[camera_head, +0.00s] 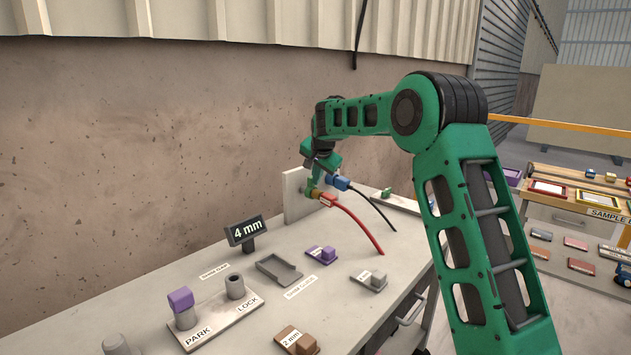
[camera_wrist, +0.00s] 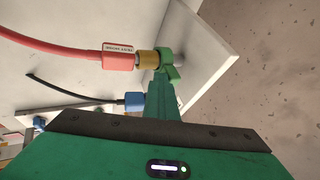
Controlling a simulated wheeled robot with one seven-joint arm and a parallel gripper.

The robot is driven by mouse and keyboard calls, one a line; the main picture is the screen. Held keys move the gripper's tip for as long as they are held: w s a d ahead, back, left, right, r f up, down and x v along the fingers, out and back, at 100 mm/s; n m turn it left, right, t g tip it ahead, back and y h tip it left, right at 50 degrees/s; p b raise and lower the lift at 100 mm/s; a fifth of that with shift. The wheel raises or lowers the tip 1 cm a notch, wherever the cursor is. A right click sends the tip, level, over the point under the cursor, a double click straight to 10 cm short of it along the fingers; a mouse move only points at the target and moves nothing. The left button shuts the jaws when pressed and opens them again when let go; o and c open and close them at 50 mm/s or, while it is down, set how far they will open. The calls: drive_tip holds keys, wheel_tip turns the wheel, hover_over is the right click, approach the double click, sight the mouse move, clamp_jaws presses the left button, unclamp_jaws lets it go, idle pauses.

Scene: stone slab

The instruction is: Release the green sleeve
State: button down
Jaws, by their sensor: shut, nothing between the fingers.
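The green sleeve (camera_wrist: 166,57) sits at the pale upright plate (camera_wrist: 205,45), around the end of a brass-coloured collar (camera_wrist: 147,60) on the red plug (camera_wrist: 118,59). In the head view the red plug (camera_head: 328,199) shows low on the plate (camera_head: 296,196). My gripper (camera_wrist: 165,84) is shut and empty, its tips close beside the sleeve's wing; I cannot tell if they touch. In the head view my gripper (camera_head: 322,168) is above the plug and partly hides the sleeve.
A blue plug (camera_wrist: 134,102) with a black cable is close beside my gripper. The red cable (camera_head: 363,226) arches over the bench. A "4 mm" sign (camera_head: 247,231), a purple block (camera_head: 181,300), a grey tray (camera_head: 279,269) and small blocks stand toward the front.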

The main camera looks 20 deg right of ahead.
drive_tip(key=s+d, duration=0.2)
drive_tip(key=s, duration=0.1)
drive_tip(key=shift+s+d+r, duration=0.15)
drive_tip(key=shift+s+r, duration=0.05)
drive_tip(key=shift+s, duration=0.1)
drive_tip(key=v, duration=0.9)
drive_tip(key=shift+r, duration=0.15)
drive_tip(key=shift+s, duration=0.1)
